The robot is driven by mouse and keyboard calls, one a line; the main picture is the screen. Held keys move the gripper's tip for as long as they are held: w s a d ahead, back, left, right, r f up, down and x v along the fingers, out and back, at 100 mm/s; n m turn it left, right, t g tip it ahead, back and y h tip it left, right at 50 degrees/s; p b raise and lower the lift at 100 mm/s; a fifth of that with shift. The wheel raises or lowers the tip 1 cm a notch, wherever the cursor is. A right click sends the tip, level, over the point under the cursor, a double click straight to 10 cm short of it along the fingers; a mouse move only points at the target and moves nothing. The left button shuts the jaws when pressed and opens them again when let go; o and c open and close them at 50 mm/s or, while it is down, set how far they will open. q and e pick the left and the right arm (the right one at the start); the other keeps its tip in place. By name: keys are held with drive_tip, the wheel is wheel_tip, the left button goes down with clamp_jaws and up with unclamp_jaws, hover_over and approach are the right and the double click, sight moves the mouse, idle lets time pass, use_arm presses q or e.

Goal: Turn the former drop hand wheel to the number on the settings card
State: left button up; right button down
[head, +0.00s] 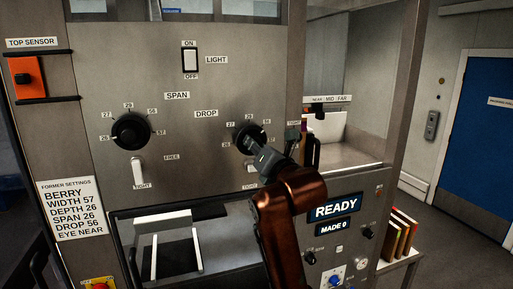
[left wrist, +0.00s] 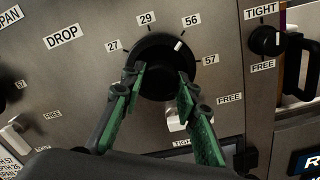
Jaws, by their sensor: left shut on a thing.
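The black drop hand wheel (head: 244,134) is on the steel panel under the DROP label. It also shows in the left wrist view (left wrist: 160,82), with numbers 27, 29, 56 and 57 around its upper edge. Its white mark points at about 56. My left gripper (head: 256,150) is shut on the wheel, with its green-padded fingers (left wrist: 161,76) on either side of the rim. The settings card (head: 72,210) at the left reads WIDTH 57, DEPTH 26, SPAN 26, DROP 56, EYE NEAR. My right gripper is not in view.
The span hand wheel (head: 131,131) is left of the drop wheel. A white lock lever (left wrist: 177,121) sits just below the drop wheel, close to my fingers. A small black knob (left wrist: 265,40) between TIGHT and FREE is to the right. A READY display (head: 336,208) is lower right.

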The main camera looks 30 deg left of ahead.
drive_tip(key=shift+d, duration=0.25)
use_arm(q)
drive_tip(key=o, duration=1.1)
drive_tip(key=shift+d, duration=0.1)
drive_tip(key=shift+o, duration=0.2)
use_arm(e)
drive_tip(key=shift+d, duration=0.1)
use_arm(q)
drive_tip(key=v, duration=1.2)
